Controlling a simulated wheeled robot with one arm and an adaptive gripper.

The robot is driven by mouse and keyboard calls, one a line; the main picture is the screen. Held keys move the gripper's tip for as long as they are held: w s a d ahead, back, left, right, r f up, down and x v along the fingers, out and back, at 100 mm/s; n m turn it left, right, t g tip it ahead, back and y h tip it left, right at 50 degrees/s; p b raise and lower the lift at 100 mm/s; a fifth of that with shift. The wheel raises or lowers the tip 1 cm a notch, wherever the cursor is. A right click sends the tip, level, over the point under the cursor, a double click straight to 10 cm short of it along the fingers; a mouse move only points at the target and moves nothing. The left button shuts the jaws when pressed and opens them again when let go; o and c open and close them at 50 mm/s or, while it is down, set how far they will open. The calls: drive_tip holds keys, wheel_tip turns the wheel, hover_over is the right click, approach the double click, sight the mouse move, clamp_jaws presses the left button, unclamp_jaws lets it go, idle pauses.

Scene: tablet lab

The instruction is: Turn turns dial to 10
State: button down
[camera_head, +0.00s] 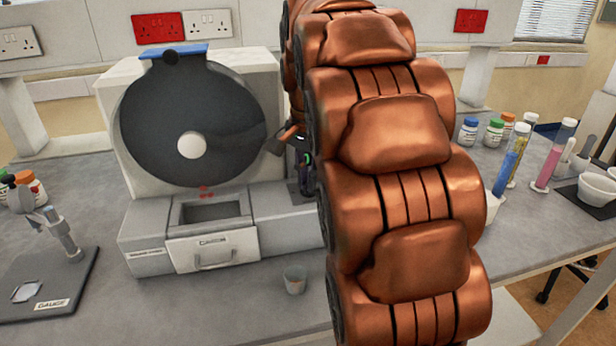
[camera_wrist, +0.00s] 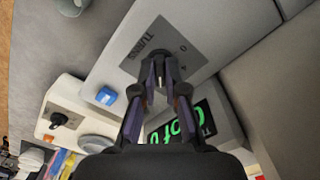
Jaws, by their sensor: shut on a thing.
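In the wrist view my gripper (camera_wrist: 161,72) is shut on the turns dial (camera_wrist: 160,80), at a grey panel (camera_wrist: 140,42) marked "TURNS". Only a small pale part of the dial shows between the fingertips; its pointer setting cannot be read. A few scale digits show beside the fingers. A green-lit display (camera_wrist: 190,122) lies just below the panel, partly behind a finger; its reading is unclear. In the head view my copper-coloured arm covers the dial and most of the gripper.
A machine with a large dark disc (camera_head: 150,120) and a drawer (camera_head: 213,250) stands left of my arm. A small cup (camera_head: 294,279) stands before it. Bottles (camera_head: 468,132) and tubes (camera_head: 556,155) stand at right, a gauge stand (camera_head: 60,285) at left. A blue button (camera_wrist: 107,96) is near the panel.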

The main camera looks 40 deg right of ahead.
drive_tip(key=shift+d+r+m, duration=0.1)
drive_tip(key=shift+m, duration=0.3)
drive_tip(key=c, duration=1.2)
unclamp_jaws()
drive_tip(key=shift+r, duration=3.7)
